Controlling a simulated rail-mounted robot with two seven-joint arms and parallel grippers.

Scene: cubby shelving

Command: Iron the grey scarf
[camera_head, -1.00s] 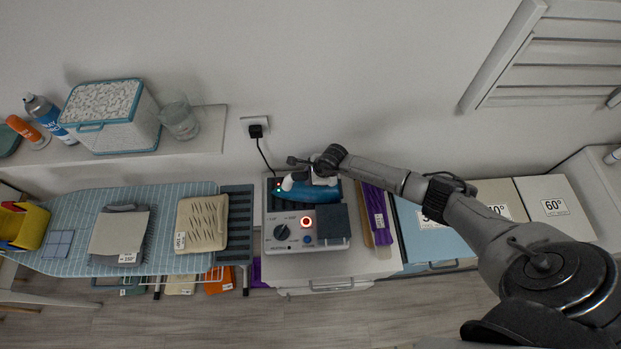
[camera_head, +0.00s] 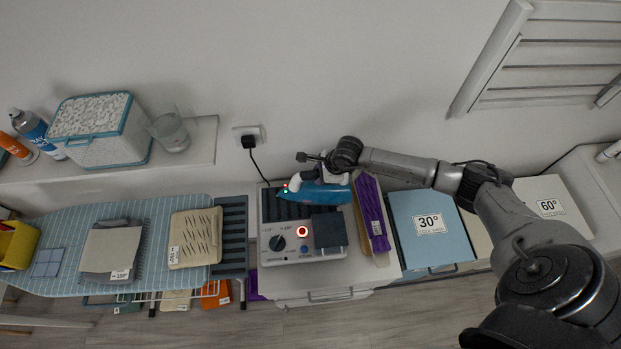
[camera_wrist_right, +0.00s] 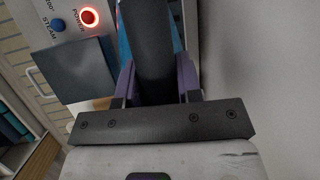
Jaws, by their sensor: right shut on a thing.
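A folded grey cloth (camera_head: 112,248) with a "150°" tag lies on the left half of the blue checked ironing board (camera_head: 60,212); darker grey layers show at its edges. My right gripper (camera_head: 327,172) is shut on the white handle of a blue iron (camera_head: 318,193), over the back of the grey steam station (camera_head: 291,254). I cannot tell whether the iron is clear of its rest. My left gripper is not in view.
A beige streaked cloth (camera_head: 195,238) lies on the board near the dark slatted rack (camera_head: 233,236). A purple folded item (camera_head: 371,212) stands right of the station. A shelf (camera_head: 200,150) holds a basket (camera_head: 100,130) and a glass (camera_head: 171,133). A cord runs from the wall plug (camera_head: 249,141).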

